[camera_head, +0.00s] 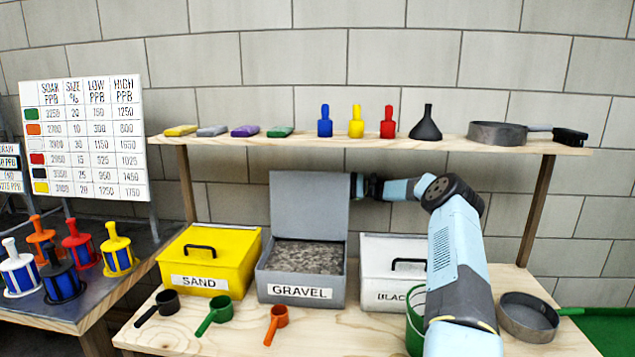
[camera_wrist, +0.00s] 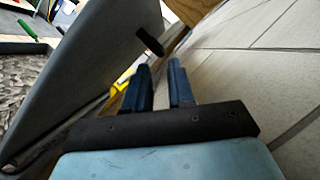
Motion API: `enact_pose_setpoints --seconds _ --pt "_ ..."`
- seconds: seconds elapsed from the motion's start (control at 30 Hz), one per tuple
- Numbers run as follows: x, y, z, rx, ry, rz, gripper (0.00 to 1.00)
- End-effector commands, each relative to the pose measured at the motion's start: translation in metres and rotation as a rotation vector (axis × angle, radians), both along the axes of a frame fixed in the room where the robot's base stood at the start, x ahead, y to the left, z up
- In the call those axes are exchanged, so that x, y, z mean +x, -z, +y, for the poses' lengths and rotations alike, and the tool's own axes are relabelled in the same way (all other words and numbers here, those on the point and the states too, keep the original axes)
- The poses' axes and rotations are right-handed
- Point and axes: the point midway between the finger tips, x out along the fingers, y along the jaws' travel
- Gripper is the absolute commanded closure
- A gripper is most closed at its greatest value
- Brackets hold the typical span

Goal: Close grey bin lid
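The grey bin (camera_head: 268,285), labelled GRAVEL, stands mid-bench with gravel inside. Its grey lid (camera_head: 308,205) is raised upright at the back; the lid (camera_wrist: 85,60) also fills the left of the wrist view. A dark lid handle (camera_wrist: 150,40) projects from the lid's outer face, just beyond my fingertips. My gripper (camera_head: 355,185) is at the lid's right edge, near its upper part. In the wrist view my gripper (camera_wrist: 158,66) has two blue fingers with a narrow empty gap between them, on the lid's rear side. I cannot tell whether a finger touches the lid.
A yellow SAND bin (camera_head: 215,255) stands left and a white bin (camera_head: 385,255) right, both closed. Scoops lie in front. The block wall (camera_wrist: 240,60) is close behind the lid.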

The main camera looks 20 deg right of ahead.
Motion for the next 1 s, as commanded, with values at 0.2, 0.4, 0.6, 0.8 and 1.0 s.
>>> enact_pose_setpoints --seconds 0.2,0.4,0.6,0.8,1.0 --pt "0.002 -0.007 0.023 -0.002 0.001 0.000 0.77" --pt "0.004 -0.013 0.049 -0.004 0.004 0.000 0.77" --pt "0.006 -0.016 0.063 -0.003 0.004 0.000 0.77" --pt "0.006 -0.017 0.066 -0.003 0.006 0.000 0.77" --pt "0.006 -0.017 0.065 -0.004 0.005 0.000 0.84"
